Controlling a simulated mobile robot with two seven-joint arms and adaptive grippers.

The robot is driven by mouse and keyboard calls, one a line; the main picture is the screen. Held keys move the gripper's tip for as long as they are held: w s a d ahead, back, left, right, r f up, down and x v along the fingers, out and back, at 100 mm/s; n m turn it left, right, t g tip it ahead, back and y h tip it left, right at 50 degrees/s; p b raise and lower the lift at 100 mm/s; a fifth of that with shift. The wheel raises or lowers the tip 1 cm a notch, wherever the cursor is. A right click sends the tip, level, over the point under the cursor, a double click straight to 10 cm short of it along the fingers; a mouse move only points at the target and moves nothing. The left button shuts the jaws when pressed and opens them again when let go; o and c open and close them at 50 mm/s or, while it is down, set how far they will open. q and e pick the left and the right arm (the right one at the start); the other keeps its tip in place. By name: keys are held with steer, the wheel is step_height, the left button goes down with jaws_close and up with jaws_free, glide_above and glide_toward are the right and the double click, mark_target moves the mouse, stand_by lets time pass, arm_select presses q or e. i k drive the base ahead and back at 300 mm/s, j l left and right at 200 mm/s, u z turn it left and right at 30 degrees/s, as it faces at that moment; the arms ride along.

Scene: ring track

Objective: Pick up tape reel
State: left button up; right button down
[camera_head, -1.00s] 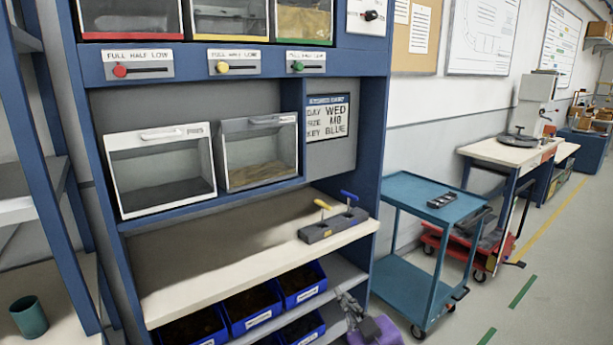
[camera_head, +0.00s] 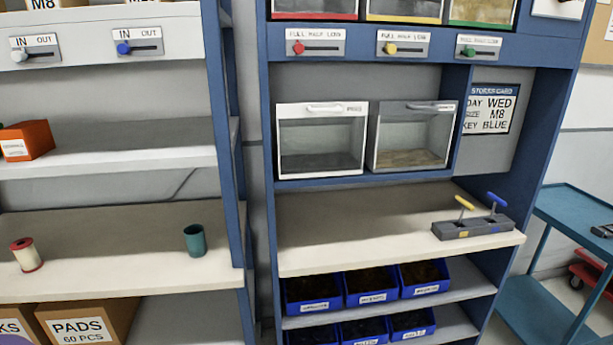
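A small cream spool with a red top (camera_head: 26,255) stands upright on the lower pale shelf (camera_head: 110,283) at the far left. It looks like the tape reel, though I cannot tell for certain. A teal cup (camera_head: 195,240) stands on the same shelf to its right, near the blue upright. Neither of my grippers shows in the head view, so I cannot see what they hold.
An orange box (camera_head: 27,140) sits on the shelf above. Cardboard boxes (camera_head: 85,324) stand below. The blue workbench unit (camera_head: 240,150) holds a grey block with two T-handled keys (camera_head: 472,228) and blue bins (camera_head: 371,285). A teal cart (camera_head: 575,212) stands right.

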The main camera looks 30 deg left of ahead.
mark_target(24, 248)
steer(key=u, duration=2.5)
